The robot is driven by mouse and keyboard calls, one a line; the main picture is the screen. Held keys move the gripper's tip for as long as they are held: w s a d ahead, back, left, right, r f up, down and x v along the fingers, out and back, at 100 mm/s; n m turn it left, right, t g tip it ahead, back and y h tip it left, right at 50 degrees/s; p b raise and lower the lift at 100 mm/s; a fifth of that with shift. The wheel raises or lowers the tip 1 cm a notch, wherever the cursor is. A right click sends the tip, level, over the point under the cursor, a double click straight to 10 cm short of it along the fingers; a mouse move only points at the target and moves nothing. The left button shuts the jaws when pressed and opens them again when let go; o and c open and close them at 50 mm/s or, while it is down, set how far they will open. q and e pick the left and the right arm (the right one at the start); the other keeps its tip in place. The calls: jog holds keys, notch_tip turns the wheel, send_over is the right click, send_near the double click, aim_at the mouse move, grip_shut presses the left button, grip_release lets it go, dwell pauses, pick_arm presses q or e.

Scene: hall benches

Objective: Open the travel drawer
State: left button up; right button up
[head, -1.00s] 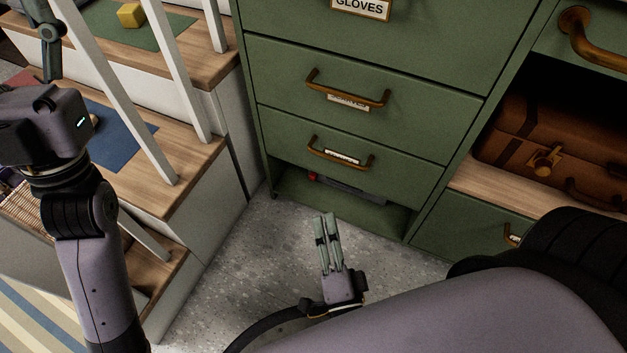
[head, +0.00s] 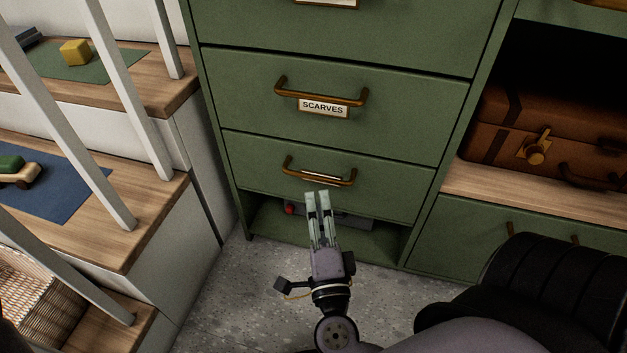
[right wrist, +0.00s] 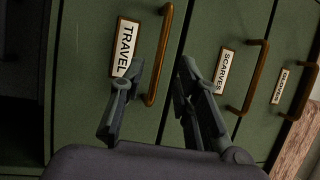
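The travel drawer (head: 395,195) is the lowest green drawer, shut, above an open bottom space. Its white TRAVEL label (right wrist: 125,47) reads clearly in the right wrist view. The drawer's bronze bar handle (head: 292,171) also shows in the right wrist view (right wrist: 166,35). My right gripper (head: 317,198) is just in front of and below this handle in the head view. In the right wrist view its fingers (right wrist: 160,72) are apart, and the handle shows between them. I cannot tell whether the fingertips reach past the bar. My left gripper is not in view.
The scarves drawer (head: 420,120) is shut above. A brown suitcase (head: 585,130) sits on a shelf to the right. Wooden steps (head: 150,205) with white balusters and toys stand on the left. The grey floor (head: 235,290) is clear before the cabinet.

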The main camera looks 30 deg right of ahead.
aim_at(314, 175)
jog(key=x, duration=0.7)
jog(key=shift+w+d+b, duration=0.1)
jog(key=shift+w+b, duration=0.1)
jog(key=shift+b, duration=0.1)
jog(key=shift+c, duration=0.4)
grip_shut()
